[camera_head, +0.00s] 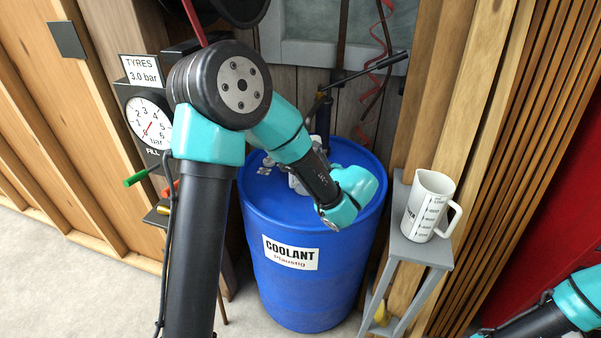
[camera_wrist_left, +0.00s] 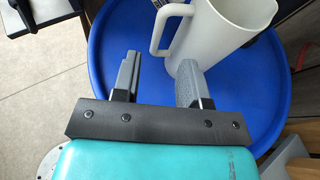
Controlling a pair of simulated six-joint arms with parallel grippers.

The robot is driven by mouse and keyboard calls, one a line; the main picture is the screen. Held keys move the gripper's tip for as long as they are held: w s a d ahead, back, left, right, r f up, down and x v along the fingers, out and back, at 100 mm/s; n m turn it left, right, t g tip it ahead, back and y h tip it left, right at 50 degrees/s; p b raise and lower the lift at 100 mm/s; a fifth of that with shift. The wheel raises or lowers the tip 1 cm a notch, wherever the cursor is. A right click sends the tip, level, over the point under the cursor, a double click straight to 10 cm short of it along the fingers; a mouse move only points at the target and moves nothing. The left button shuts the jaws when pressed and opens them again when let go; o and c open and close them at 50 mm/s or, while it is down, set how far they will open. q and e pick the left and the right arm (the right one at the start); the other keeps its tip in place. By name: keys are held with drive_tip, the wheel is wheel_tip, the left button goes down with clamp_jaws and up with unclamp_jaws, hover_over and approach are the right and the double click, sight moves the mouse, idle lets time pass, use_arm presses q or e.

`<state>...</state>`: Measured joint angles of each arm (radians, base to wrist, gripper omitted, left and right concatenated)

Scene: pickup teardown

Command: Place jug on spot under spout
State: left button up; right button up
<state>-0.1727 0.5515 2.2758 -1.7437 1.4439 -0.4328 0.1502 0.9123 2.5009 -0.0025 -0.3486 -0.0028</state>
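A white jug (camera_head: 428,206) with dark measuring marks stands upright on a small grey stand (camera_head: 420,251), right of the blue drum, its handle to the right. In the left wrist view, a white jug (camera_wrist_left: 222,32) with its handle to the left shows against the blue drum lid (camera_wrist_left: 115,40). My arm covers much of that lid in the head view, so I cannot clearly match the two. My left gripper (camera_wrist_left: 158,60) is open over the lid. Its right fingertip is close to the wrist-view jug; contact is unclear. No spot under a spout is clearly visible. My right gripper is out of view.
The blue drum (camera_head: 305,285) carries a COOLANT label. A dark pump (camera_head: 322,118) with a long handle rises at its back. A tyre gauge (camera_head: 148,122) is on the left. Wooden posts stand behind the grey stand. Open floor (camera_head: 60,285) lies at the lower left.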

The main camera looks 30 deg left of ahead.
use_arm(q)
drive_tip(key=shift+v, duration=1.05)
idle(0.8)
